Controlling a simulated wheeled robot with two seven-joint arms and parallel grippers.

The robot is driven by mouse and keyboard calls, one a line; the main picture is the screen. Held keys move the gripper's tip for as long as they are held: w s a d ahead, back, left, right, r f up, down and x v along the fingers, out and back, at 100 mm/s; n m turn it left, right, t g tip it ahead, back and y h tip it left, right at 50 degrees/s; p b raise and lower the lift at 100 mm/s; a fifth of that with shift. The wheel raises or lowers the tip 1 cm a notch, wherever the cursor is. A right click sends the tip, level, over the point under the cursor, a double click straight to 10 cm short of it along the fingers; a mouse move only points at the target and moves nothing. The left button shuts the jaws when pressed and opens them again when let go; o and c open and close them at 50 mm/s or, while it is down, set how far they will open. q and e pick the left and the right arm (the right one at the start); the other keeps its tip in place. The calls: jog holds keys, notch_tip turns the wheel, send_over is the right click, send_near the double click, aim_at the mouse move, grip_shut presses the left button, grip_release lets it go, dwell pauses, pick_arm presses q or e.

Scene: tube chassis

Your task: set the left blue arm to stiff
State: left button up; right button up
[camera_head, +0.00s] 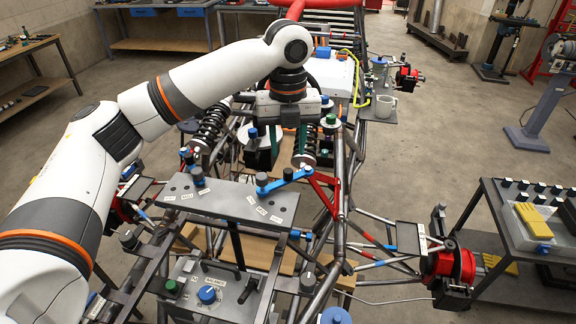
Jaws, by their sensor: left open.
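A grey metal plate (228,197) with small white labels spans the chassis tubes. At its left end a short blue arm (188,158) with a dark knob (198,176) points up and away from the labels; I cannot read the labels. At its right end a second, longer blue arm (284,180) slants up to the right, close to a red bracket. My left gripper (286,145) hangs down beyond the plate, right of the left blue arm and apart from it. It is open, with its fingertips partly lost among dark parts. My right gripper is not in view.
Black coil springs (211,125) stand close to the left blue arm. A lower control box (208,290) has a blue knob and a lever. A red hub (449,266) and a grey cart (520,225) stand to the right. Chassis tubes crowd the middle.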

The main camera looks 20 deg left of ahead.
aim_at(288, 170)
pick_arm(q)
notch_tip(288, 170, up, 6)
jog(key=shift+f+b, duration=0.15)
jog(key=shift+b, duration=0.25)
